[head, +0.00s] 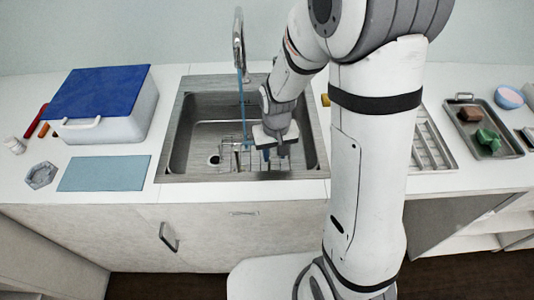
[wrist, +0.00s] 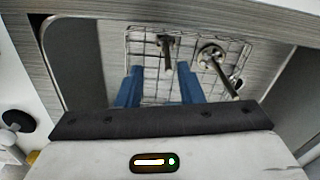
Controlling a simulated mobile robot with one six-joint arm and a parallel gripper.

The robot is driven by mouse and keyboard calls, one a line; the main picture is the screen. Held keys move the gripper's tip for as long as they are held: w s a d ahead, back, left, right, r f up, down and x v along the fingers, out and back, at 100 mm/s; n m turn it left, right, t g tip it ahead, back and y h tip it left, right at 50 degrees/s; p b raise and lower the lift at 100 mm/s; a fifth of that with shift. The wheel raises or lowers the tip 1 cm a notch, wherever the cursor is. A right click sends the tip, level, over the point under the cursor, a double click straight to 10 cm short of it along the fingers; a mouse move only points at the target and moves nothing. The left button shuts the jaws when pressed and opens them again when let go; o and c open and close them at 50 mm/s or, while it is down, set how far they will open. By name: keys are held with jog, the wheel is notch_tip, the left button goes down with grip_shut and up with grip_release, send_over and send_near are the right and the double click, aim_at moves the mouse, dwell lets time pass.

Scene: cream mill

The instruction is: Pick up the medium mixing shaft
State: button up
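My gripper (wrist: 158,72) is over the sink, with its two blue fingers apart and nothing visibly held between them. In the wrist view, a short metal shaft (wrist: 167,54) with a dark head shows ahead of the gap between the fingertips. A second, longer metal shaft (wrist: 223,70) with a round head lies to the right, outside the right finger. Both are at the wire rack (wrist: 205,98) in the sink. I cannot tell for sure which is the medium one. In the head view my gripper (head: 277,155) hides most of the rack and shafts.
The sink (head: 185,125) has raised walls around the gripper. A tall faucet (head: 239,40) with a thin blue stream below it stands behind. A blue-lidded white box (head: 115,125) and blue mat (head: 104,173) are left. A tray (head: 500,142) holding small items is right.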

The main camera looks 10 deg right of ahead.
aim_at(269, 168)
jog(key=f, duration=0.3)
jog(key=w+a+f+p, duration=0.1)
jog(key=f, duration=0.5)
jog(key=shift+w+a+p, duration=0.15)
jog(key=shift+w+p, duration=0.15)
jog(key=shift+w, duration=0.05)
jog(key=shift+f, duration=0.65)
grip_shut()
